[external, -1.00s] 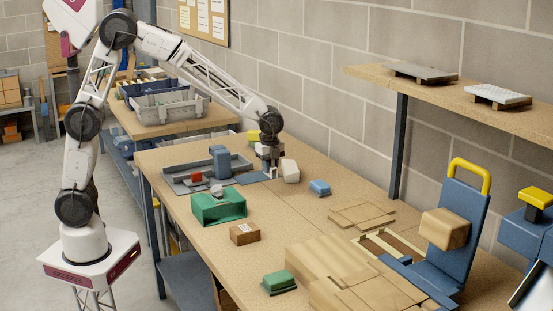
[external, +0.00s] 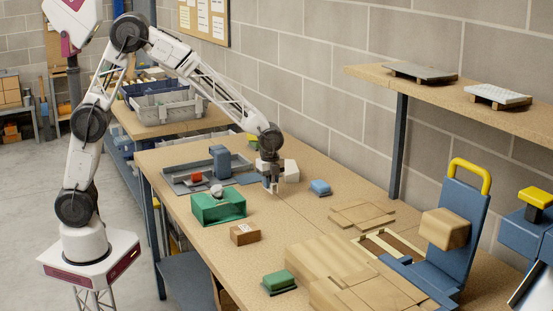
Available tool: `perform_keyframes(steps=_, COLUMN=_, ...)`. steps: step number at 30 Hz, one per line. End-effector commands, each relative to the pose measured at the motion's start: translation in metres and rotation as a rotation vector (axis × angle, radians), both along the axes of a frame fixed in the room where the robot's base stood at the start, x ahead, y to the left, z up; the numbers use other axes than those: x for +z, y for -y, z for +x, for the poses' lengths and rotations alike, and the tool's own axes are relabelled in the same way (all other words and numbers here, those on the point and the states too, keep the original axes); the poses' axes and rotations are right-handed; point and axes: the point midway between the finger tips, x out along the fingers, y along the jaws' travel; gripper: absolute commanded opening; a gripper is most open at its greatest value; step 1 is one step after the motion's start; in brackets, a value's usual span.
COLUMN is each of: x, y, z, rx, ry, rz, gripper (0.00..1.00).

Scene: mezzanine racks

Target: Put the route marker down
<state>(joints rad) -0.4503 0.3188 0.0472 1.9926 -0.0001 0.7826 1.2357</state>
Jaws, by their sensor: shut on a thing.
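My gripper (external: 270,186) points down, low over the workbench (external: 300,205), just left of a white block (external: 291,171). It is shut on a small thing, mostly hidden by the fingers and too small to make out. I take this to be the route marker, but cannot confirm it. I cannot tell whether its underside touches the bench.
A green box (external: 218,206) and a grey tray (external: 180,185) with a blue piece (external: 220,162) stand to the left. A small brown box (external: 244,234) is nearer. Bare bench lies in front of my gripper.

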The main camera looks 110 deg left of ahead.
Motion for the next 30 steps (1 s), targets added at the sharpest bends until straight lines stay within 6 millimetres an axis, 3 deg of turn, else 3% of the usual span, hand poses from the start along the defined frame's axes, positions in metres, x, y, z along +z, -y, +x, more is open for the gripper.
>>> perform_keyframes(steps=5, x=-0.005, y=0.0, z=0.0, rx=0.0, ry=-0.001, rz=-0.001, gripper=0.03)
perform_keyframes(steps=15, x=-0.035, y=0.0, z=0.0, rx=0.0, ry=-0.001, rz=-0.001, gripper=0.03)
perform_keyframes(steps=30, x=-0.04, y=0.0, z=0.0, rx=0.0, ry=0.0, rz=0.0, gripper=0.03)
